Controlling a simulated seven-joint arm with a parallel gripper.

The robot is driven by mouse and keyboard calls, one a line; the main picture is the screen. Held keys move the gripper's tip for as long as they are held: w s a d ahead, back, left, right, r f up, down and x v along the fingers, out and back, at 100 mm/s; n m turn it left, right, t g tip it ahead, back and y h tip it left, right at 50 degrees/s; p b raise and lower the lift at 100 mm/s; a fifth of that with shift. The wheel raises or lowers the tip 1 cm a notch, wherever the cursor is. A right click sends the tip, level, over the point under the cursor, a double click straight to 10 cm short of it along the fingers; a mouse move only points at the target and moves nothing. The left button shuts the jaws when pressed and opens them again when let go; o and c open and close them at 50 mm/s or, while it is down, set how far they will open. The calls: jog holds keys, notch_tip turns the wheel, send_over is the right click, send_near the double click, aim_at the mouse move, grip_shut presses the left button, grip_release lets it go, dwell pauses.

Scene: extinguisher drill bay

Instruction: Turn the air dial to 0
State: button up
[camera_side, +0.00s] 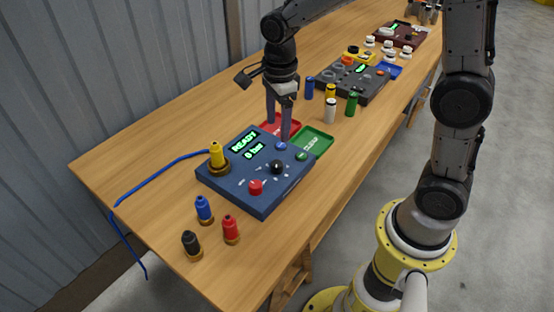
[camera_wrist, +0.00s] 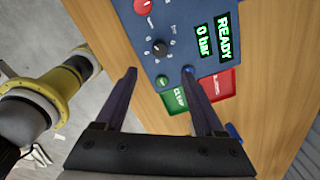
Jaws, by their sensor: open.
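A blue control box (camera_side: 231,185) sits on the bench. On its top is a black dial (camera_side: 276,167) with tick marks around it, likely the air dial. In the wrist view the black dial (camera_wrist: 160,48) shows just beyond the fingertips; its labels are too small to read. The display (camera_side: 247,148) reads "READY" and "0 bar". My gripper (camera_side: 279,129) is open, pointing down at the box's far edge near a blue button. In the wrist view my gripper (camera_wrist: 159,72) has nothing between its fingers, and the dial is apart from them.
A red knob (camera_side: 255,187), a blue button (camera_side: 281,147) and a green button (camera_side: 301,156) are near the dial. A yellow plug (camera_side: 217,154) stands on the box. Red (camera_side: 285,124) and green (camera_side: 319,139) trays lie behind. Blue, red and black plugs (camera_side: 191,243) stand in front.

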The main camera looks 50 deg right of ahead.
aim_at(277, 163)
jog(key=f, duration=1.2)
jog(key=shift+w+d+f, duration=0.15)
jog(key=shift+w+f, duration=0.1)
jog(key=shift+f, duration=0.05)
grip_shut()
